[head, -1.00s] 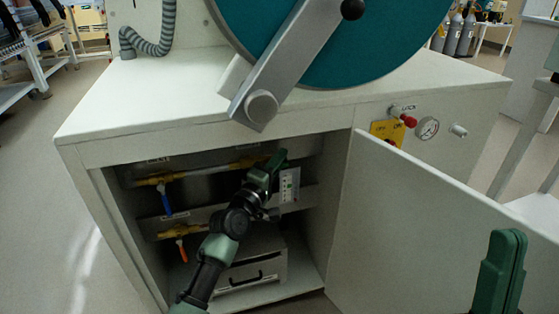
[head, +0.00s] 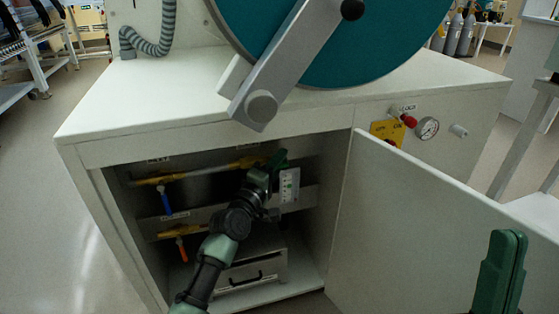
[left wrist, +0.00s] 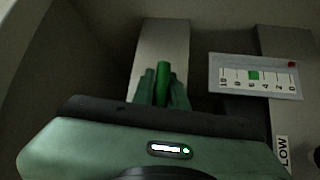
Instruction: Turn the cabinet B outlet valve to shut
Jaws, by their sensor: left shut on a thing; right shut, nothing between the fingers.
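My left gripper (head: 276,162) reaches into the open cabinet below the bench, at the right end of the upper yellow pipe (head: 205,172). In the left wrist view, its fingers (left wrist: 161,88) are shut on a bright green handle (left wrist: 162,80), which points away from the camera. The valve body behind the handle is hidden, and I cannot read a label naming it. My right gripper (head: 501,270) is shut and empty, in front of the open cabinet door (head: 420,225).
A blue handle (head: 166,201) and an orange handle (head: 182,250) hang from pipes at the left inside. A white scale plate (left wrist: 254,75) with a green mark is right of the held handle. A grey drawer box (head: 250,272) sits on the cabinet floor.

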